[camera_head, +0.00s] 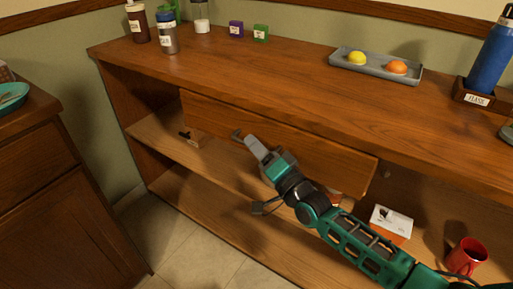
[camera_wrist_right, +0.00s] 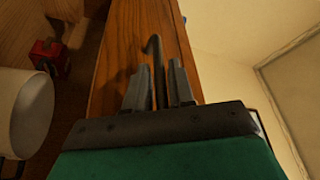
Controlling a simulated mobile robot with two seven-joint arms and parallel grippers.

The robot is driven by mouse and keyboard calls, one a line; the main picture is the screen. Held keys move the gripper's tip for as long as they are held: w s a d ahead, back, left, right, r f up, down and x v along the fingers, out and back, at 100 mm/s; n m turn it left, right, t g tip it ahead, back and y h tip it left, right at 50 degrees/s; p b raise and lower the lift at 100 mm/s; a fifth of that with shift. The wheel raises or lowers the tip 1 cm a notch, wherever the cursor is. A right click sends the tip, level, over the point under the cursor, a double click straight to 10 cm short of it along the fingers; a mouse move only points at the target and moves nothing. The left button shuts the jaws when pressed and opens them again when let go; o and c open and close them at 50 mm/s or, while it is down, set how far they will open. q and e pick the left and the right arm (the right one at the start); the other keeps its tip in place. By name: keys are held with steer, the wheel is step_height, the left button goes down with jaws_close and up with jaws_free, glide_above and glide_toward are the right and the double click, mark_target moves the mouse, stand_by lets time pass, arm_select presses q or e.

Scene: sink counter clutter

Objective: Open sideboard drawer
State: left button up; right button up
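The sideboard drawer (camera_head: 215,113) has a wide wooden front just under the sideboard top (camera_head: 290,85). It looks closed or nearly so; a small gap cannot be told. A dark bar handle (camera_head: 237,134) is on the drawer front, and it also shows in the right wrist view (camera_wrist_right: 152,48). My right gripper (camera_head: 249,141) is at the handle, in front of the drawer. In the right wrist view its fingers (camera_wrist_right: 160,78) are apart, with the handle's bar running between them. They are not clamped on it. My left gripper is not in view.
A grey tray (camera_head: 347,66) with yellow and orange fruit, bottles and small boxes stand on top. A blue flask (camera_head: 490,58) stands at the right. A white-and-orange box (camera_head: 391,225) and red mug (camera_head: 467,256) are below. The floor (camera_head: 190,250) in front is clear.

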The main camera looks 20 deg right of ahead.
jaws_close()
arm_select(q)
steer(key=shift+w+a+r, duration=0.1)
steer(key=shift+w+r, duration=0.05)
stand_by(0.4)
